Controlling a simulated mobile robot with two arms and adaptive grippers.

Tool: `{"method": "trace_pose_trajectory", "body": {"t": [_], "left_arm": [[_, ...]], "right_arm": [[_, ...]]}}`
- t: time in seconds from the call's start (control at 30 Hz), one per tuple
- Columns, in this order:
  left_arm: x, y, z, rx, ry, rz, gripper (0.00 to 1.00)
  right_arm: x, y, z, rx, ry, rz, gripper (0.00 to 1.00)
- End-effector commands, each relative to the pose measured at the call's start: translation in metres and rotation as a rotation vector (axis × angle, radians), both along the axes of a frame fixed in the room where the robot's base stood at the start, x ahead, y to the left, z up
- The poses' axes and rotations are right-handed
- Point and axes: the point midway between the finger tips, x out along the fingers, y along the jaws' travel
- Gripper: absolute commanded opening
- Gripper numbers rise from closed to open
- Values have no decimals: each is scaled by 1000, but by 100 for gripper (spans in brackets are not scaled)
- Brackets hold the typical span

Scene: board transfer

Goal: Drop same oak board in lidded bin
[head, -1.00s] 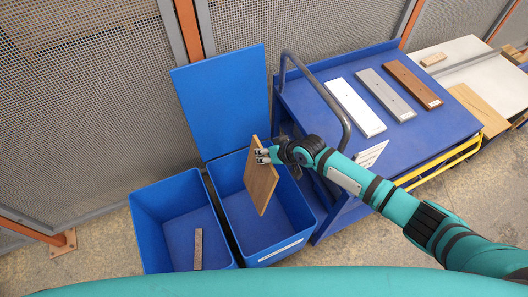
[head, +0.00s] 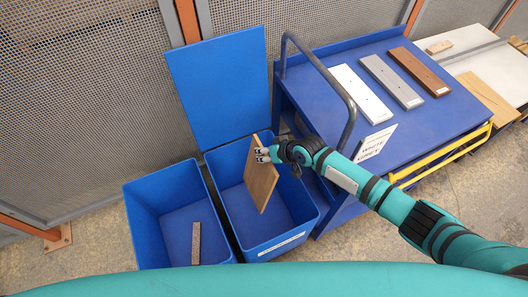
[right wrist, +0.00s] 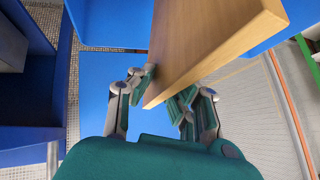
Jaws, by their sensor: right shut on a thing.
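The oak board (head: 262,184) is a light brown wooden plank, held tilted at the opening of the lidded bin. My right gripper (head: 263,155) is shut on its edge. In the right wrist view the board (right wrist: 205,40) sits between the fingers of my right gripper (right wrist: 163,90). The lidded bin (head: 283,243) is blue, with its lid (head: 222,85) standing open at the back and a white label strip on its front. The board's lower part overlaps the bin's inside in the head view. My left gripper is not in view.
An open blue bin (head: 150,225) without a lid stands to the left and holds a narrow board piece (head: 196,243). A blue cart (head: 330,80) on the right carries white, grey and dark brown boards. Its handle (head: 340,90) rises near my right arm. Mesh fencing stands behind.

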Motion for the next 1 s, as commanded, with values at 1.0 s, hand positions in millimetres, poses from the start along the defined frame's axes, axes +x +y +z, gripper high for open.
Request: {"method": "trace_pose_trajectory", "body": {"t": [1.0], "left_arm": [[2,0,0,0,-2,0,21]], "right_arm": [[-21,-26,35,0,-1,1,39]]}}
